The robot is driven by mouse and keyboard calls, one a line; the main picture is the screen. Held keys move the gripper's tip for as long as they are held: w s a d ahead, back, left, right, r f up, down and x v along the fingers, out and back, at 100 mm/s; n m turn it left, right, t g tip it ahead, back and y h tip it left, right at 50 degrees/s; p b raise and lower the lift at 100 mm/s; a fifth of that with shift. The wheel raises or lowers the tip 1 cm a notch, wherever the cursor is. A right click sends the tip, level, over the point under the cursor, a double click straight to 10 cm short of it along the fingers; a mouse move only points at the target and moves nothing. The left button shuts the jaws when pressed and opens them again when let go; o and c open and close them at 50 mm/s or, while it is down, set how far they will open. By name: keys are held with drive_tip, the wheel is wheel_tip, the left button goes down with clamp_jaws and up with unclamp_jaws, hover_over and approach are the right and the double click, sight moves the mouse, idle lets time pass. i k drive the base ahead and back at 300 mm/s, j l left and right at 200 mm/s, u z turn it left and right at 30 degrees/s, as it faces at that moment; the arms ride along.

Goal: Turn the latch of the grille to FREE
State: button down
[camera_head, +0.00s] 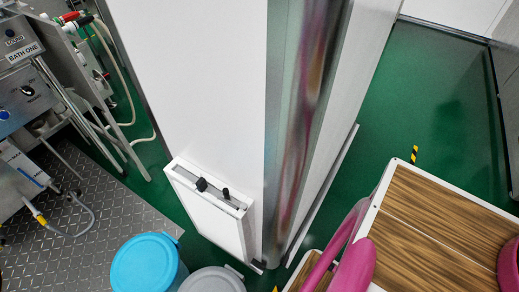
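I cannot make out a grille, a latch or the word FREE in the head view. A white shallow box (207,221) stands against the foot of a tall white panel. Two small black knobs (213,189) sit along its top; I cannot tell whether either is a latch. A metal machine (17,93) labelled BATH ONE, with knobs and hoses, is at the left edge. My gripper is not in view.
The tall white panel (195,75) and a shiny metal column (290,125) fill the middle. A blue lidded bin (146,264) and a grey one (213,281) stand at the bottom. A wood-topped table (430,225) is at lower right. Green floor (435,105) is clear beyond it.

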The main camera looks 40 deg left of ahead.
sight(243, 207)
drive_tip(key=i+z, duration=0.3)
drive_tip(key=i, duration=0.65)
drive_tip(key=i+u, duration=0.3)
drive_tip(key=i+l+u, duration=0.15)
drive_tip(key=u, duration=0.2)
drive_tip(key=i+l+u, duration=0.15)
drive_tip(key=u, duration=0.25)
drive_tip(key=i+l+u, duration=0.15)
drive_tip(key=l+u, duration=0.25)
drive_tip(key=i+l+u, duration=0.1)
drive_tip(key=u, duration=0.3)
drive_tip(key=l+u, duration=0.6)
drive_tip(key=u, duration=0.25)
drive_tip(key=l+u, duration=0.2)
drive_tip(key=u, duration=0.2)
drive_tip(key=j+u, duration=1.5)
